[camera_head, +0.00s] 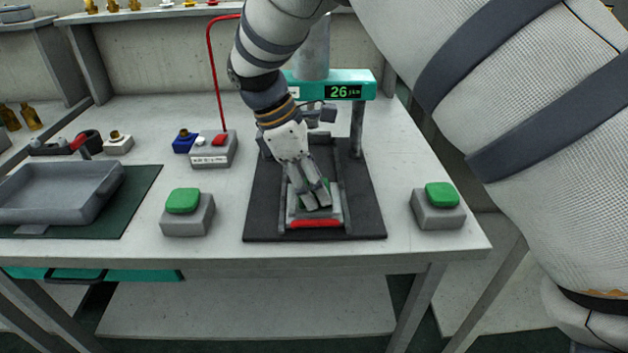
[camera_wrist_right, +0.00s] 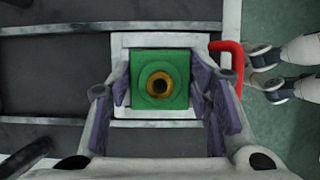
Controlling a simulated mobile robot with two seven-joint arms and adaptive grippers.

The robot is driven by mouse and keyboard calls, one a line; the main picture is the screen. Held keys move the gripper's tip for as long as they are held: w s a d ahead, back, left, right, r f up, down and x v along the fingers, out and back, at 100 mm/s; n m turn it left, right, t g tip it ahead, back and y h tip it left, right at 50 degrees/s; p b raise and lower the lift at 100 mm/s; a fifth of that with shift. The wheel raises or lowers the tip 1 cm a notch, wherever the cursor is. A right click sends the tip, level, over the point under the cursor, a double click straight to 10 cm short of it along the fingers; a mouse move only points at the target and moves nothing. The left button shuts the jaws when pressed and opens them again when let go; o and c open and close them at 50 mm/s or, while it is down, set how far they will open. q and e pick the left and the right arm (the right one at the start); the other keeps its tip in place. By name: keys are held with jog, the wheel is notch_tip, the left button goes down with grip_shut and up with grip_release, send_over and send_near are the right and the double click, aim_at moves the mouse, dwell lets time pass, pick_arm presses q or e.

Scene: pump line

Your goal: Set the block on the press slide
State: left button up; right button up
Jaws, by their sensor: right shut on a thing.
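The block is green and square with a brass ring in its middle; in the right wrist view the block (camera_wrist_right: 143,62) lies between my two fingers. My right gripper (camera_wrist_right: 166,90) is shut on it. Below the block is the pale square plate of the press slide (camera_wrist_right: 160,41), with a red handle at its right. In the head view my right gripper (camera_head: 316,200) points down over the front of the slide (camera_head: 335,212), and its fingers hide most of the block. Whether the block touches the slide I cannot tell. My left gripper is not in view.
The press (camera_head: 358,130) stands behind, with a teal display reading 26. Green push buttons stand left (camera_head: 184,201) and right (camera_head: 441,195) of its dark base. A grey tray (camera_head: 100,195) sits at the left. A box with a red pole (camera_head: 213,155) stands behind the left button.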

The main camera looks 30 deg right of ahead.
jog(key=o, duration=1.5)
jog(key=o, duration=0.3)
jog(key=shift+r+p, duration=0.35)
jog(key=shift+r, duration=1)
jog(key=shift+r+p, duration=0.35)
jog(key=shift+r, duration=1.8)
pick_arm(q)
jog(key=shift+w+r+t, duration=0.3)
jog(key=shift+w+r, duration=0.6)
